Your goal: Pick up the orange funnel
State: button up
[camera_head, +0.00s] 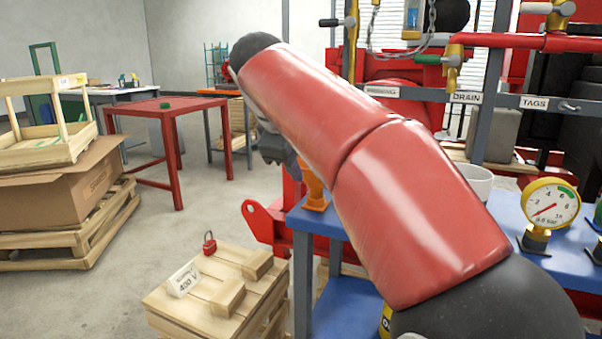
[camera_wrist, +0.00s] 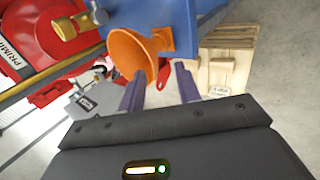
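The orange funnel (camera_head: 315,191) stands at the left corner of the blue bench (camera_head: 318,220), partly hidden behind my red arm in the head view. In the wrist view the funnel (camera_wrist: 132,55) shows its wide round mouth, with its narrow part toward the blue surface (camera_wrist: 150,14). My gripper (camera_wrist: 160,86) is open, its two dark fingers apart with nothing held between them. The funnel appears just beyond the fingertips, more toward the left finger. In the head view my gripper (camera_head: 276,150) is close to the funnel on its left, mostly hidden by the arm.
A pressure gauge (camera_head: 551,204) and a white container (camera_head: 474,182) stand on the bench at right. A wooden crate (camera_head: 215,299) with blocks and a red padlock (camera_head: 209,243) sits at lower left. A red table (camera_head: 168,108) stands behind, with open floor between.

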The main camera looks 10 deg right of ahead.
aim_at(307, 170)
jog(key=shift+w, duration=0.45)
jog(key=x, duration=0.7)
jog(key=shift+d, duration=0.35)
grip_shut()
